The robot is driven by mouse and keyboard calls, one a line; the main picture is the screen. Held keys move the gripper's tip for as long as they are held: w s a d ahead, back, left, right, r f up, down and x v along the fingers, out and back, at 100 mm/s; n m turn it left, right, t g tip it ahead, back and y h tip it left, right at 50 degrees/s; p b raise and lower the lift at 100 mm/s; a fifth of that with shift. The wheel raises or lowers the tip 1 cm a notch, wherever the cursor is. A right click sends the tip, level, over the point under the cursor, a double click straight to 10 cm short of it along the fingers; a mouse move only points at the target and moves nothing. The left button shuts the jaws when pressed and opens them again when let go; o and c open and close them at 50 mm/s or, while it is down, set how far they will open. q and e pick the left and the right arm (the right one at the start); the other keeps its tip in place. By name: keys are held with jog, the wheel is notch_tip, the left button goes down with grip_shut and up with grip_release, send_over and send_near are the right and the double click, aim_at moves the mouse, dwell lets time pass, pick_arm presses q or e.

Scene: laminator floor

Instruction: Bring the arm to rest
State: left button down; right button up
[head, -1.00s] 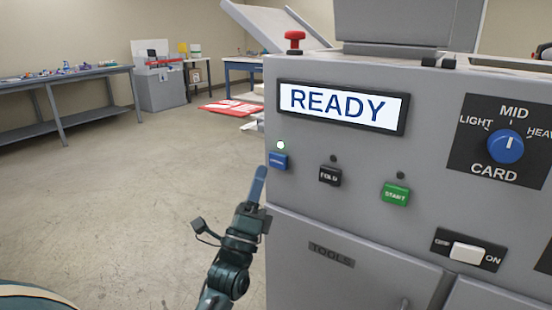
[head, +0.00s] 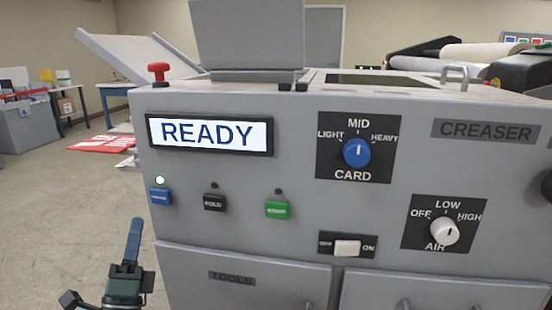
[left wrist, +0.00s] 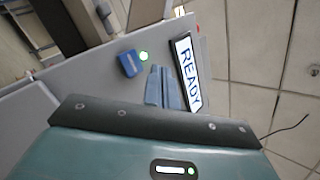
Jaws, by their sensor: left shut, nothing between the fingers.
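My left gripper (head: 134,240) is shut and empty, its blue fingers pointing up in front of the lower left part of the grey creaser machine (head: 300,240). In the head view it shows below the blue button (head: 160,196), apart from it in the picture. A lit lamp (head: 160,180) is above that button. In the left wrist view the shut fingers (left wrist: 165,88) lie between the blue button (left wrist: 130,63) and the READY display (left wrist: 187,72). My right gripper is not in view.
The machine front carries a display (head: 208,134) reading READY, a green START button (head: 277,209), a card knob (head: 357,152) at MID, an air knob (head: 444,231) and a white switch (head: 347,247). A red emergency button (head: 159,72) stands on top. Open floor (head: 60,210) lies to the left.

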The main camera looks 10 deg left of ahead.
pick_arm(q)
jog(key=s+d+f+n+g+h+p, duration=0.45)
jog(key=d+f+n+g+p, duration=0.35)
jog(key=p, duration=0.4)
jog(key=s+d+f+n+g+h+p, duration=0.1)
jog(key=s+d+f+n+g+p, duration=0.1)
jog(key=s+n, duration=0.3)
jog(key=s+d+f+n+g+p, duration=0.3)
jog(key=s+d+n+g+p, duration=0.2)
jog(key=s, duration=0.2)
jog(key=shift+d+f+n+h, duration=0.2)
jog(key=shift+f+n+h, duration=0.1)
jog(key=shift+h, duration=0.05)
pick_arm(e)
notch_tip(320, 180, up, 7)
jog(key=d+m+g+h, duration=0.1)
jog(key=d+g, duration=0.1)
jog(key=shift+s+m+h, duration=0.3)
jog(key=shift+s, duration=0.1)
pick_arm(q)
jog(key=shift+s, duration=0.1)
